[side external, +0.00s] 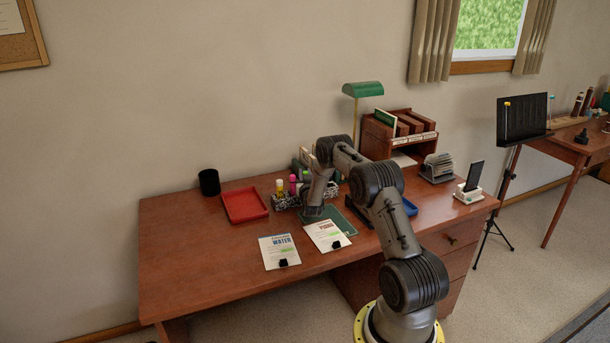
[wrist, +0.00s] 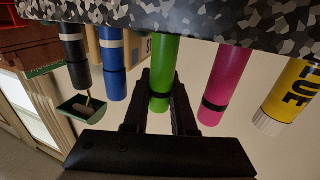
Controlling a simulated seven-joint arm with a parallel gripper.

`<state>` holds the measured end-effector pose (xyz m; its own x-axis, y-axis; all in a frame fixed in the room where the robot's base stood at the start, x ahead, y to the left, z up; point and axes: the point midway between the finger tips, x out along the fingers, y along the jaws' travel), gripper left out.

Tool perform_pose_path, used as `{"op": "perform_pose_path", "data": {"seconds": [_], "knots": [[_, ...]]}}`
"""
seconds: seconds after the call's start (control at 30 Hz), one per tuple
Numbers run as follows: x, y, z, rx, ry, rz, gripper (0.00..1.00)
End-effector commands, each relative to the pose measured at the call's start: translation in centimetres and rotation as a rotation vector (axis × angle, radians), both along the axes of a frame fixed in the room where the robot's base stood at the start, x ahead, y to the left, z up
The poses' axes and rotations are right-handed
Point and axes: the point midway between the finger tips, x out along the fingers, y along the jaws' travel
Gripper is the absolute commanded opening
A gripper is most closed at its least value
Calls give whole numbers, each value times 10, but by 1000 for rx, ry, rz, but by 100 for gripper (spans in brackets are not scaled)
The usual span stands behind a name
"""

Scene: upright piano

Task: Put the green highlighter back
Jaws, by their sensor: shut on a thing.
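The green highlighter (wrist: 165,62), with a black band, is between the fingers of my gripper (wrist: 161,98), which is shut on it. The wrist view looks upside down. The speckled black-and-white holder (wrist: 205,17) runs along its top edge, and the green highlighter's far end meets or passes behind it; I cannot tell how deep it sits. In the side view the speckled holder (side external: 284,201) stands on the desk, with my arm's end just right of it. The green highlighter and my fingers cannot be made out there.
A pink highlighter (wrist: 224,75), a yellow marker (wrist: 291,90), a blue pen (wrist: 114,70) and a black pen (wrist: 75,55) stand in the row beside the green one. The desk's left front is clear.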

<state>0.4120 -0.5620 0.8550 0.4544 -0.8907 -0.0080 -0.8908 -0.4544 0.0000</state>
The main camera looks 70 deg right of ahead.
Motion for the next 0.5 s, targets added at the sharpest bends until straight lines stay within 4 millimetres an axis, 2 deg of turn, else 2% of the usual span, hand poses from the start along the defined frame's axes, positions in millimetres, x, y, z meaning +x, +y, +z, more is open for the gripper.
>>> {"op": "perform_pose_path", "data": {"seconds": [0.17, 0.2, 0.27, 0.5], "knots": [[0, 0, -3, 0, 0, 0, 0], [0, 0, -3, -1, 0, 0, 26], [0, 0, -3, -1, 0, 0, 37], [0, 0, -3, 0, 0, 0, 37]]}}
